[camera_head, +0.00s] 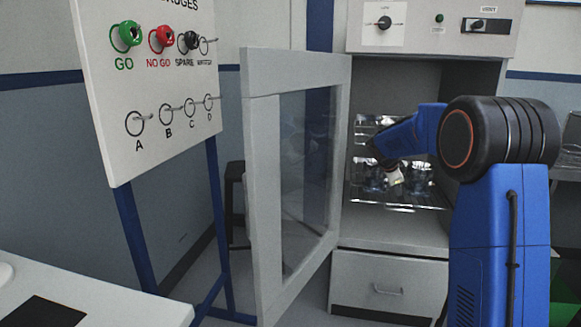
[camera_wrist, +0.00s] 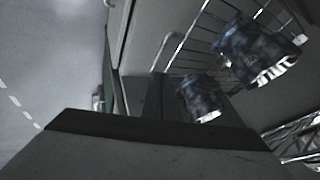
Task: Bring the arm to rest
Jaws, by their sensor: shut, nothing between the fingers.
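My arm reaches from the right into the open cabinet (camera_head: 425,227) in the head view. My gripper (camera_head: 391,168) is at its end, small and dark, in front of the wire rack (camera_head: 398,207). It is shut and empty. In the wrist view the dark body of my gripper (camera_wrist: 155,125) fills the bottom. In the head view the housings are dim and partly hidden by my arm.
The cabinet's glazed door (camera_head: 252,180) stands open to the left of my arm. A gauge board (camera_head: 150,90) with green, red and black plugs stands farther left. A drawer (camera_head: 388,284) is below the cabinet opening. A white worktop (camera_head: 110,305) is at lower left.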

